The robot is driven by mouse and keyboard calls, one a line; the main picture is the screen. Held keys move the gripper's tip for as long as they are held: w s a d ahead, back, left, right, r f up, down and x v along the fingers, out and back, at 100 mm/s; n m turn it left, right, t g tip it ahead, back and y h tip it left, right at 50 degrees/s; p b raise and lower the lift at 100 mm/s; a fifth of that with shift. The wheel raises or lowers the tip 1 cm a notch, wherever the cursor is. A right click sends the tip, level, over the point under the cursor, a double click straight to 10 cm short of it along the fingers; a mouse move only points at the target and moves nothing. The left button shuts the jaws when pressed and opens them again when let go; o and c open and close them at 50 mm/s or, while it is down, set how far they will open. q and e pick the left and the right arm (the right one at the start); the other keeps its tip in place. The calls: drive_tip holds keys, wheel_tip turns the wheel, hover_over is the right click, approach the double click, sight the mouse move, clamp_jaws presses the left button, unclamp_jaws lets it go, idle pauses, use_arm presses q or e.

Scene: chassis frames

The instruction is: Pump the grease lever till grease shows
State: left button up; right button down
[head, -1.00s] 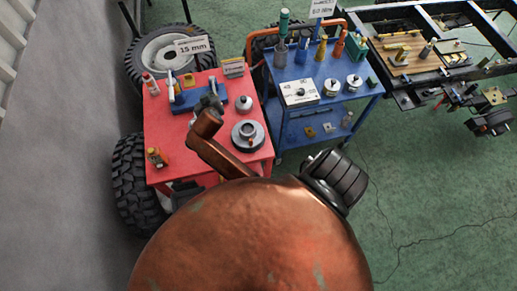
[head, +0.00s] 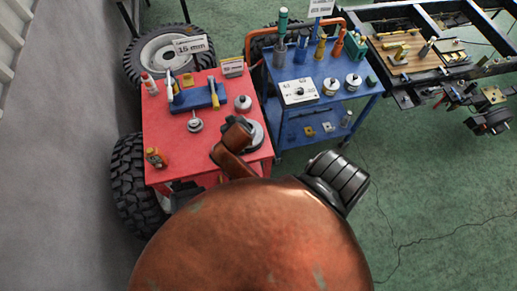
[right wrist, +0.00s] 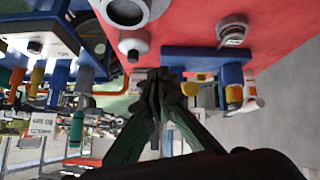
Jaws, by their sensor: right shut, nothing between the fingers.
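A blue stand (head: 192,104) lies on the red table, with an upright blue-and-white part (head: 169,90) at its left end and a blue-and-yellow upright (head: 214,95) at its right end. I cannot tell which part is the grease lever, and I see no grease. The stand also shows in the right wrist view (right wrist: 200,56). There my right gripper (right wrist: 158,78) is shut and empty, its tips over one end of the stand; contact cannot be told. My left gripper is not in view.
The red table (head: 165,135) also holds a small round metal part (head: 195,124), a grey knob (head: 243,102) and a hub partly behind my arm. A blue cart (head: 325,115) with tools stands right of it. A tyre (head: 128,175) sits at the left.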

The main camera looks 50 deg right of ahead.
drive_tip(key=s+d+f+n+g+y, duration=0.1)
drive_tip(key=s+f, duration=0.3)
drive_tip(key=s, duration=0.3)
drive_tip(key=s+f+n+g+y, duration=0.1)
drive_tip(key=s+f+g+y, duration=0.1)
drive_tip(key=s+f, duration=0.35)
use_arm(q)
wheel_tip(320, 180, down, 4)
drive_tip(key=b, duration=0.3)
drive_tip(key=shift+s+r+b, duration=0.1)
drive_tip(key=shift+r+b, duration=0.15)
drive_tip(key=shift+b, duration=0.05)
use_arm(e)
wheel_tip(320, 180, down, 17)
drive_tip(key=s+a+n, duration=0.1)
drive_tip(key=s, duration=0.1)
drive_tip(key=shift+g, duration=0.3)
drive_tip(key=shift+a, duration=0.1)
